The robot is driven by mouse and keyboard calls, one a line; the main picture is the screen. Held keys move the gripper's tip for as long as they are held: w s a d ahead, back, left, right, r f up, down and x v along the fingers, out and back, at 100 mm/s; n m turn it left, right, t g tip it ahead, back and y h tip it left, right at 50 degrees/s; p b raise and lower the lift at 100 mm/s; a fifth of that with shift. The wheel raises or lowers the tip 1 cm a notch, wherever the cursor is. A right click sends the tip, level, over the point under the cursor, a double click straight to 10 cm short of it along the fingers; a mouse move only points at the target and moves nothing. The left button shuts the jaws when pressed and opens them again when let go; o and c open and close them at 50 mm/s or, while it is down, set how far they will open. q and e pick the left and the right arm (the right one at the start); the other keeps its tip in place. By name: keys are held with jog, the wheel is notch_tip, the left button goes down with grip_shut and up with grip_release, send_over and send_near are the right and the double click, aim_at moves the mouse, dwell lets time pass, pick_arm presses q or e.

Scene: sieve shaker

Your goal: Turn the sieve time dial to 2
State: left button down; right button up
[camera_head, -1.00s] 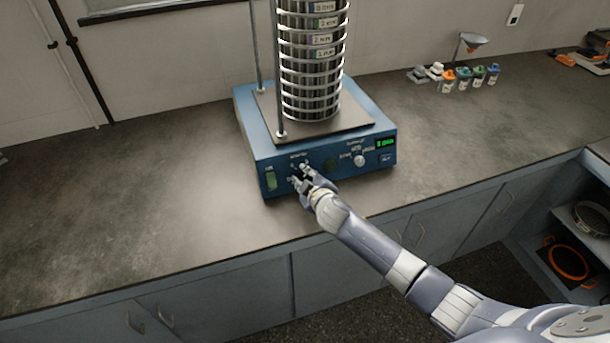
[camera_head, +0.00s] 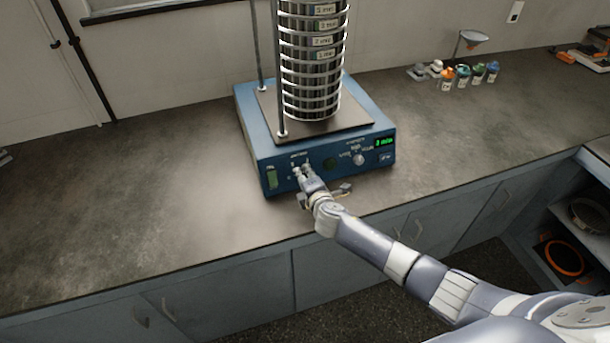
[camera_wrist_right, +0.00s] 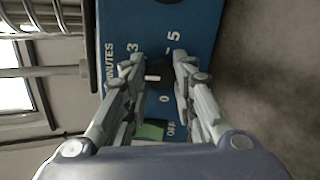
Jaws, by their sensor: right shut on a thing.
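The blue sieve shaker base (camera_head: 330,166) stands on the counter with a tall stack of metal sieves (camera_head: 311,65) on it. My right gripper (camera_head: 302,171) is at the left part of its front panel. The fingers hide part of the dial's scale. The green display (camera_head: 384,143) seems to read 3 min. My left gripper is not in view.
A second knob (camera_head: 358,159) sits on the right of the panel, and a green switch (camera_head: 271,179) on its left. Several small bottles (camera_head: 463,76) and a funnel stand (camera_head: 473,42) are at the back right. The counter left of the shaker is clear.

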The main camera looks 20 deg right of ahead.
jog(key=n+p, duration=0.1)
jog(key=n, duration=0.5)
jog(key=shift+f+n, duration=0.1)
jog(key=shift+n, duration=0.2)
dwell(0.4)
jog(key=o, duration=1.1)
jog(key=shift+s, duration=0.15)
jog(key=v, duration=1.1)
jog(key=shift+s+a, duration=0.15)
jog(key=shift+s, duration=0.3)
